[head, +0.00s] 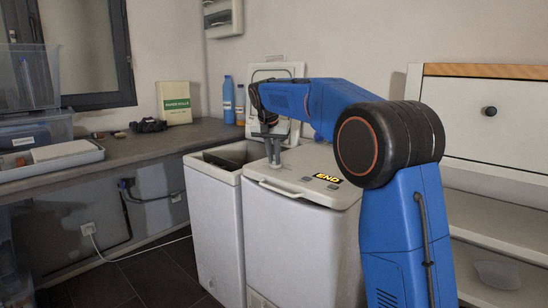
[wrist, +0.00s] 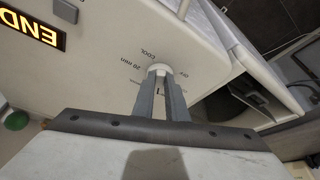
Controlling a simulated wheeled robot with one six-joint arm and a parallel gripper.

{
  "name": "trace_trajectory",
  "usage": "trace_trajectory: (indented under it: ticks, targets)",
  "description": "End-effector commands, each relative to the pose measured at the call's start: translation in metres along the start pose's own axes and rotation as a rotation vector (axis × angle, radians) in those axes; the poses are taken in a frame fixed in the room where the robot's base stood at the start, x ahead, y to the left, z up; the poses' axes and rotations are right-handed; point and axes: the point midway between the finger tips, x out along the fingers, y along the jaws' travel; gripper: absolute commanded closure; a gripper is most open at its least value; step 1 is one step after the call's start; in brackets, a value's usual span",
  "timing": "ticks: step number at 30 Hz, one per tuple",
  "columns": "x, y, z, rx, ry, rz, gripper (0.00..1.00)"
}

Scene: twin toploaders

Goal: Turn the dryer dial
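The dryer (head: 300,230) is the right-hand white top-loader, with a flat top and a lit END display (head: 327,179). The display also shows in the wrist view (wrist: 33,30). The dryer dial (wrist: 160,68) is a small white knob, with COOL, 20 min and partly hidden dry markings printed around it. My gripper (wrist: 160,80) reaches down from above, its two fingers close together with their tips at the dial's sides, and it looks shut on it. In the head view my gripper (head: 272,160) stands upright over the dryer's back left corner and hides the dial.
A second white top-loader (head: 212,225) stands to the left with its dark tub open. A white raised lid (head: 268,75) is behind. Blue (head: 228,100) and orange-brown bottles (head: 240,105) stand beside it on the counter (head: 140,148). A white drawer cabinet (head: 485,120) is at right.

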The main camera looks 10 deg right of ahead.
Motion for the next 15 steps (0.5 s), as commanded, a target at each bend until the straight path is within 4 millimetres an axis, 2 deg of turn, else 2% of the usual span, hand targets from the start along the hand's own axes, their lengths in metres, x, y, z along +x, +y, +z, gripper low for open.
trace_trajectory:
  ticks: [8,15]
  targets:
    - [0.0001,0.0014,0.0003,-0.039,-0.001,-0.016,1.0]
    - [-0.0005,0.0053,-0.0004,-0.168,0.0,-0.07,1.0]
